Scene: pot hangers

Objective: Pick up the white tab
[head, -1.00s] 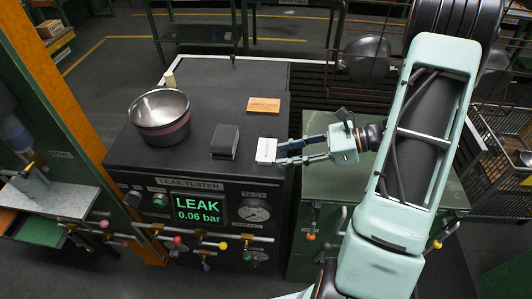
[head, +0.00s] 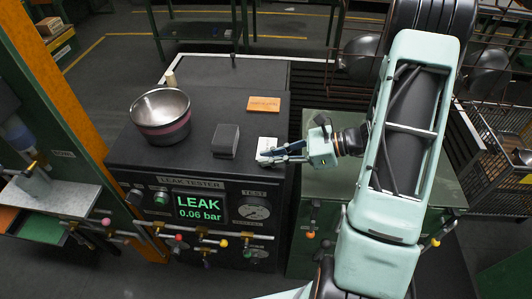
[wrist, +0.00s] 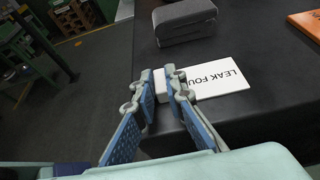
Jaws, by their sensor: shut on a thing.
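The white tab (head: 267,143), with black lettering starting "LEAK FOU", is at the front right of the black leak tester top. In the wrist view the white tab (wrist: 222,80) reaches to the right from between my fingers, and its lettered face is up. My gripper (head: 265,157) is shut on the tab's near end at the front edge of the top. In the wrist view my gripper (wrist: 163,82) has its blue-padded fingers on either side of the tab. The fingers hide part of it. I cannot tell whether the tab is clear of the surface.
A dark grey block (head: 225,141) stands just left of the tab. An orange tag (head: 264,104) lies behind it. A metal bowl (head: 160,115) is on the left of the top. The tester's screen (head: 200,207) reads LEAK 0.06 bar. A green cabinet (head: 335,180) stands at right.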

